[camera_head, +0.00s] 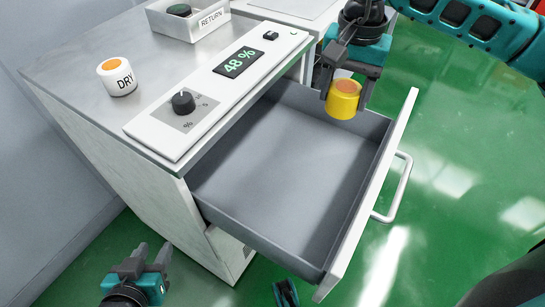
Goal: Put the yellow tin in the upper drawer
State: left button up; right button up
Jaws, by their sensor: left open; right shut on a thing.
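The yellow tin (342,101), with an orange top, is held between the fingers of my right gripper (341,92). It hangs over the far right part of the open upper drawer (285,165), near the drawer's right corner. The drawer is pulled out and its grey inside looks empty. My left gripper (142,262) is open and empty, low at the bottom left, in front of the cabinet and away from the drawer.
A white jar (117,77) marked DRY stands on the cabinet top (85,50). A control panel (215,95) with a dial and a 48 % display lies beside it. A RETURN tray (190,27) holds a dark round thing. The drawer front (372,190) has a handle (395,190).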

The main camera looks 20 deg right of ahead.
jog(key=shift+w+d+f+m+b, duration=0.15)
jog(key=shift+w+f, duration=0.1)
jog(key=shift+f, duration=0.2)
jog(key=shift+w+d+f+m+b, duration=0.1)
jog(key=shift+w+f+m+b, duration=0.1)
jog(key=shift+f, duration=0.2)
notch_tip(320, 180, down, 19)
jog(key=b, duration=0.3)
jog(key=shift+s+r+b, duration=0.15)
jog(key=shift+r+b, duration=0.05)
jog(key=shift+b, duration=0.2)
pick_arm(q)
jog(key=f, duration=0.3)
jog(key=shift+w+d+f, duration=0.25)
jog(key=shift+w+d, duration=0.1)
jog(key=shift+d, duration=0.05)
pick_arm(e)
jog(key=shift+f, duration=0.1)
jog(key=o, duration=1.1)
pick_arm(q)
jog(key=shift+s+f, duration=0.15)
jog(key=shift+f, duration=0.15)
